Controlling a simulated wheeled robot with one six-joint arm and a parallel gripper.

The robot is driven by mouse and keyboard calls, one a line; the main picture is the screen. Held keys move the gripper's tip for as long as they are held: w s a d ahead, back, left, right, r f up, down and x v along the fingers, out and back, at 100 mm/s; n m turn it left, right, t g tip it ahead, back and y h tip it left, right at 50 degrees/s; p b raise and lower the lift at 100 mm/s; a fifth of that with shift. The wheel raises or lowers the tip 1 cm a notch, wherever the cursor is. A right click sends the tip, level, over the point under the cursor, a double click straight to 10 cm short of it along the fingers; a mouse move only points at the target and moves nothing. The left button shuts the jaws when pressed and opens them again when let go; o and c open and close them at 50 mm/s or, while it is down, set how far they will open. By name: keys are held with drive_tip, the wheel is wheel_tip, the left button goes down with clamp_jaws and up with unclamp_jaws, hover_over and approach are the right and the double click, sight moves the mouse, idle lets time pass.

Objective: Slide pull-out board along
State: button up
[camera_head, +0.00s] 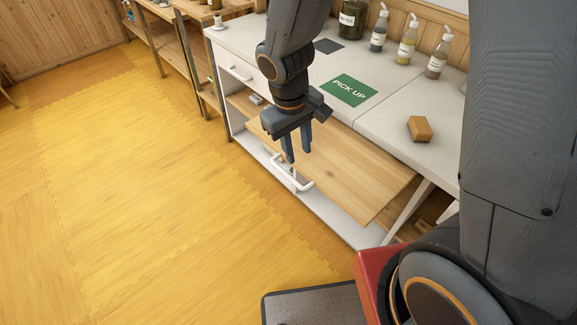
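The pull-out board (350,180) is a light wooden panel that sticks out from under the white counter. A white bar handle (291,180) is on its front edge. My gripper (297,156) points down over the board's front edge, just above and behind the handle in the picture. Its two fingers are apart, with nothing seen between them. I cannot tell whether a finger touches the board or the handle.
The white counter (388,115) holds a green "PICK UP" mat (349,90), a brown block (419,129), several labelled bottles and a dark square. A white drawer (236,70) is left of the board. Wooden shelves stand further left. The yellow floor (150,200) is clear.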

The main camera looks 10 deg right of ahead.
sight(287, 174)
drive_tip(key=shift+n, duration=0.9)
drive_tip(key=shift+w+a+f, duration=0.25)
drive_tip(key=shift+a+f, duration=0.2)
drive_tip(key=shift+f, duration=1.15)
drive_tip(key=shift+w+a+f, duration=0.3)
drive_tip(key=shift+a+f, duration=0.15)
drive_tip(key=shift+f, duration=1.2)
drive_tip(key=shift+w+a+f, duration=0.25)
drive_tip(key=shift+a+f, duration=0.2)
drive_tip(key=shift+f, duration=1.15)
clamp_jaws()
